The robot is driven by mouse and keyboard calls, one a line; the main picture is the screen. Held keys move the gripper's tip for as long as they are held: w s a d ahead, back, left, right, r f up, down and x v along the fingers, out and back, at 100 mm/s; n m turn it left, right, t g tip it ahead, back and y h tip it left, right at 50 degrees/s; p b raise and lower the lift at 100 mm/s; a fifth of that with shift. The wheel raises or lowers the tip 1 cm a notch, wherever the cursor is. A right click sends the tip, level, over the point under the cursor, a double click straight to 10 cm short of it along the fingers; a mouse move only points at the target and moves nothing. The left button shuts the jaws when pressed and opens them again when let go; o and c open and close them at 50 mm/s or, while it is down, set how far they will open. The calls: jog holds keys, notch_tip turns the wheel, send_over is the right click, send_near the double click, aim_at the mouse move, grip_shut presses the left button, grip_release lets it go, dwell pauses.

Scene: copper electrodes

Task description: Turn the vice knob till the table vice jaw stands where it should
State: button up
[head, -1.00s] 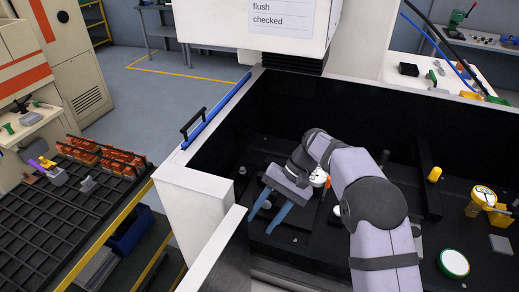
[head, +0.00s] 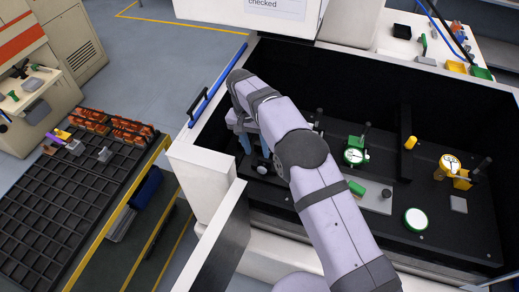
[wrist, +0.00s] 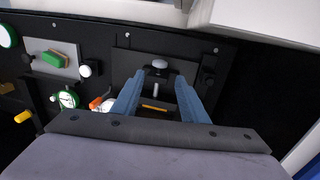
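My gripper (wrist: 158,74) is open, its two blue fingers pointing at a black base plate (wrist: 128,62). A round grey knob (wrist: 160,64) on a short stem shows between and just past the fingertips; it looks like the vice knob. I cannot tell whether the fingers touch it. A thin orange bar (wrist: 154,108) lies between the fingers, nearer the wrist. In the head view, my gripper (head: 254,152) points down at the left end of the black bed, by a small silver knob (head: 262,169). The arm hides much of this spot, and I cannot make out the jaw's position.
Right of my arm are a green-rimmed dial (head: 354,156), a grey plate with a green block (head: 357,188), a white disc with a green rim (head: 416,218) and a yellow gauge (head: 450,164). The bin's wall and blue rail (head: 218,85) stand close left of my gripper.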

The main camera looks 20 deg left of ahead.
jog(key=shift+f, duration=0.15)
jog(key=shift+d+f+b, duration=0.2)
jog(key=shift+f+b, duration=0.45)
jog(key=shift+f, duration=0.65)
jog(key=shift+d+f+b, duration=0.25)
jog(key=shift+f+b, duration=0.35)
jog(key=shift+f, duration=0.75)
jog(key=shift+d+f+b, duration=0.2)
jog(key=shift+f+b, duration=0.45)
jog(key=shift+f, duration=0.65)
jog(key=shift+d+f+b, duration=0.1)
jog(key=shift+f+b, duration=0.2)
jog(key=shift+f, duration=0.05)
jog(key=c, duration=0.9)
jog(key=shift+o, duration=0.2)
